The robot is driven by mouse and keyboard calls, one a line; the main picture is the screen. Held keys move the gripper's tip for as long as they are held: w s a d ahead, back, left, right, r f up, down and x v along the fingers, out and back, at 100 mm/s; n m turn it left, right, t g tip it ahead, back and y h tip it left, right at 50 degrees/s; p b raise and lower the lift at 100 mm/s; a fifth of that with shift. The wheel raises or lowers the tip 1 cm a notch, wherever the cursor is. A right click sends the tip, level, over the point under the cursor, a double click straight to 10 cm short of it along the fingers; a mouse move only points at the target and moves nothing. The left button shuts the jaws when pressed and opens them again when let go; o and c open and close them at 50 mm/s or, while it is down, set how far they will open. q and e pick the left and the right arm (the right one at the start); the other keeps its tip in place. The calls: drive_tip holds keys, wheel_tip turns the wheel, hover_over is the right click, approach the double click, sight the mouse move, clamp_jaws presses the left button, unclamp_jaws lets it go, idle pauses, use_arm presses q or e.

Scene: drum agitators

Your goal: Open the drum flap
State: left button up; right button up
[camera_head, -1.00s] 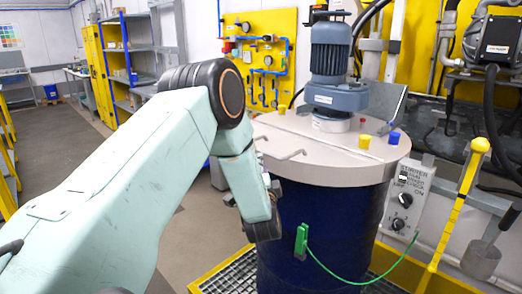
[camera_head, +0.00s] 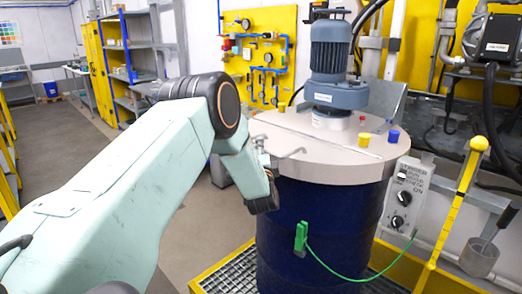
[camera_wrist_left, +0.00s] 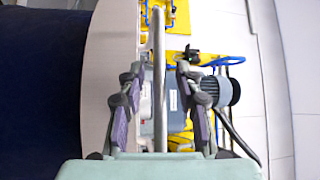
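The drum (camera_head: 330,225) is dark blue with a pale lid (camera_head: 300,135) whose front part is the flap. A thin metal handle (camera_head: 292,153) sticks out at the flap's left edge. My left gripper (camera_head: 272,163) is at that edge, mostly hidden behind my wrist in the head view. In the left wrist view, my left gripper (camera_wrist_left: 158,97) has its two fingers apart. The handle bar (camera_wrist_left: 158,50) runs between them, with visible gaps on both sides. The flap appears closed.
A grey-blue motor (camera_head: 332,75) stands on the lid's rear part, with yellow and blue caps (camera_head: 364,139) nearby. A green clamp (camera_head: 300,238) with a cable is on the drum's side. A control box (camera_head: 405,195) and a yellow lever (camera_head: 460,200) are at right.

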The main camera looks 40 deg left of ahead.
use_arm(q)
drive_tip(key=shift+a, duration=0.1)
drive_tip(key=shift+c, duration=0.3)
clamp_jaws()
idle(0.4)
